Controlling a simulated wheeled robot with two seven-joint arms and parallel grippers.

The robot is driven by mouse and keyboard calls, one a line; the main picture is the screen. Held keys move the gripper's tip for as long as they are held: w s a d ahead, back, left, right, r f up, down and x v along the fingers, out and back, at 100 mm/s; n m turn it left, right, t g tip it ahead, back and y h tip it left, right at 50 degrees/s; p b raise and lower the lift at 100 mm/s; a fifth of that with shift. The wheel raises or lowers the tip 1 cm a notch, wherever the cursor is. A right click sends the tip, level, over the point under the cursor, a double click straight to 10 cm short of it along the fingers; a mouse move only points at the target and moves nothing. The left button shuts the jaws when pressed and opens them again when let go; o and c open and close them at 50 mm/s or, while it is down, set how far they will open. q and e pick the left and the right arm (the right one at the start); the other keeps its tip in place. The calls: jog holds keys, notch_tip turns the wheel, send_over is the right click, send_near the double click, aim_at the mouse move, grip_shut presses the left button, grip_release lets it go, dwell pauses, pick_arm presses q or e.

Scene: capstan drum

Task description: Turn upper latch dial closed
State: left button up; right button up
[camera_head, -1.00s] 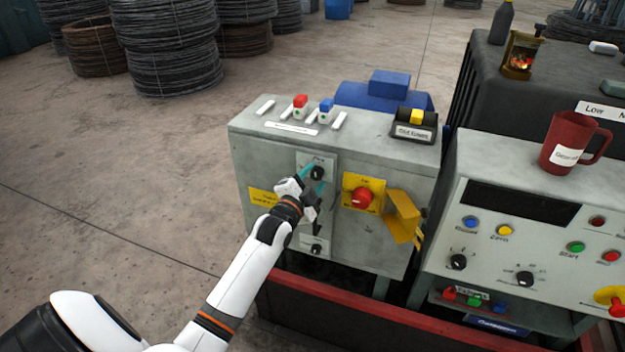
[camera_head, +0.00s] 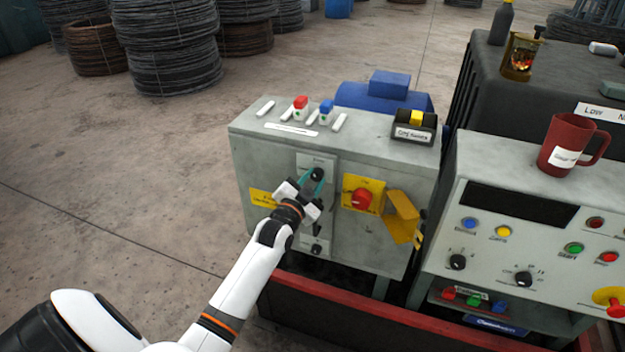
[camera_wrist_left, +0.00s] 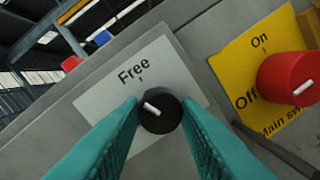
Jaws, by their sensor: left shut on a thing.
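The upper latch dial (camera_head: 317,174) is a black knob on a light plate at the upper front of the grey cabinet. In the left wrist view the dial (camera_wrist_left: 161,112) has a white pointer mark slanting toward the upper left, and "Free" is printed above it. My left gripper (camera_head: 312,182) is shut on the dial, with a teal finger on each side in the left wrist view (camera_wrist_left: 160,122). The fingers hide part of the plate, so any other label there is hidden. My right gripper is not in view.
A red main switch (camera_head: 362,198) on a yellow plate and an open yellow flap (camera_head: 402,216) are right of the dial. A lower black dial (camera_head: 316,248) is below my gripper. A control console (camera_head: 520,250) stands at the right.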

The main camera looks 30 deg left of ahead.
pick_arm(q)
jog(key=n, duration=0.4)
jog(key=shift+p, duration=0.3)
jog(key=n+y, duration=0.1)
jog(key=n, duration=0.3)
jog(key=n+p, duration=0.1)
jog(key=n, duration=0.5)
jog(key=shift+f+y, duration=0.1)
jog(key=shift+y, duration=0.2)
jog(key=shift+d+n, duration=0.1)
jog(key=shift+n, duration=0.4)
jog(key=o, duration=1)
jog(key=shift+c, duration=0.2)
jog(key=b+v, duration=0.1)
jog(key=v, duration=1.1)
jog(key=shift+f+b, duration=0.2)
jog(key=shift+b, duration=0.1)
jog(key=shift+w, duration=0.1)
